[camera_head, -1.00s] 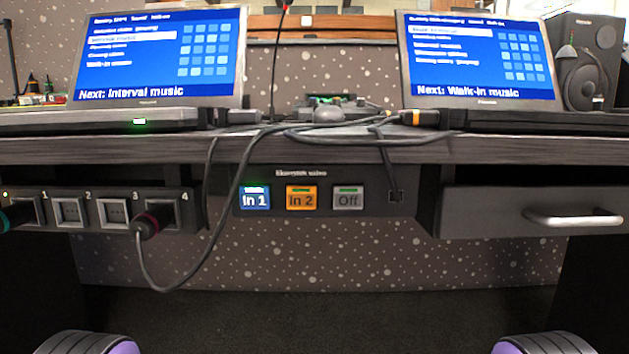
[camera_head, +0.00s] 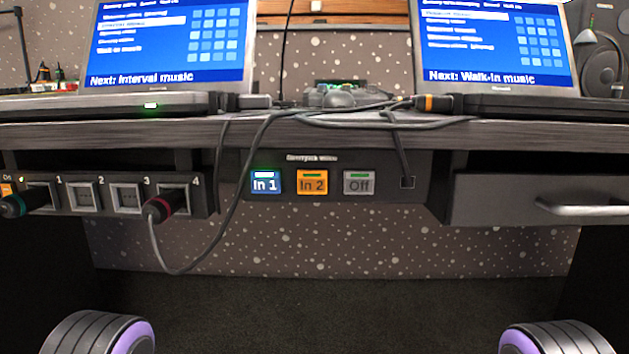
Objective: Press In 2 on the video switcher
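The video switcher (camera_head: 342,161) is a dark panel hung under the desk's front edge, with three square buttons in a row. The blue In 1 button (camera_head: 266,182) is at its left and has a bright whitish strip on top. The orange In 2 button (camera_head: 312,183) is in the middle, with a green strip. The grey Off button (camera_head: 359,183) is at its right, also with a green strip. Nothing touches or covers the buttons. Neither of my grippers shows; only rounded dark parts of my arms with purple show at the bottom corners.
A cable (camera_head: 243,165) hangs in a loop just left of In 1. It runs to a plug (camera_head: 165,206) in a socket panel (camera_head: 103,178) at the left. A drawer with a silver handle (camera_head: 578,207) is at the right. Two laptops stand on the desk (camera_head: 330,134). Space before the buttons is clear.

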